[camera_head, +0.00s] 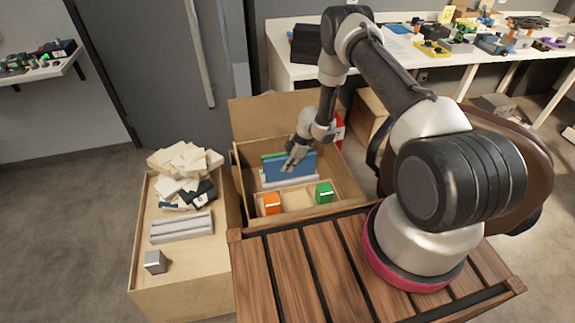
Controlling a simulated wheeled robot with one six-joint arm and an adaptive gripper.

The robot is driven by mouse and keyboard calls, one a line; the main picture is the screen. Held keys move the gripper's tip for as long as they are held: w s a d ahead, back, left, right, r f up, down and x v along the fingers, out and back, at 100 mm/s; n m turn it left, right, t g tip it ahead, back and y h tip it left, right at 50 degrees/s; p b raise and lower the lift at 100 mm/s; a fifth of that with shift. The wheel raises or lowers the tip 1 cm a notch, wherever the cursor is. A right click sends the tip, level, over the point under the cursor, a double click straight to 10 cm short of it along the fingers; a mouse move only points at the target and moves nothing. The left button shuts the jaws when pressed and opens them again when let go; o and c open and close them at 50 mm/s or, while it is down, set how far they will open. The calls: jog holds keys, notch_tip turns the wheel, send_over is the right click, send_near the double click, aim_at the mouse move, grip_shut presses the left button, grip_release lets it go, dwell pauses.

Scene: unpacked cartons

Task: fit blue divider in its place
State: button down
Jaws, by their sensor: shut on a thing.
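The blue divider (283,167) is a flat blue panel standing roughly upright inside the open carton (351,190). My gripper (291,163) is shut on its upper edge and covers part of it. A green panel (270,156) shows just behind it. Pale grey slotted pieces (290,182) lie at the blue divider's lower edge. I cannot tell whether the divider is seated in a slot or held just above one.
An orange box (272,204) and a green box (324,193) sit in the carton's front part. A wooden slatted surface (300,275) lies in front.

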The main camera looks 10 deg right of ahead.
jog(key=shift+f, duration=1.5)
jog(key=c, duration=1.5)
grip_release()
jog(key=v, duration=1.2)
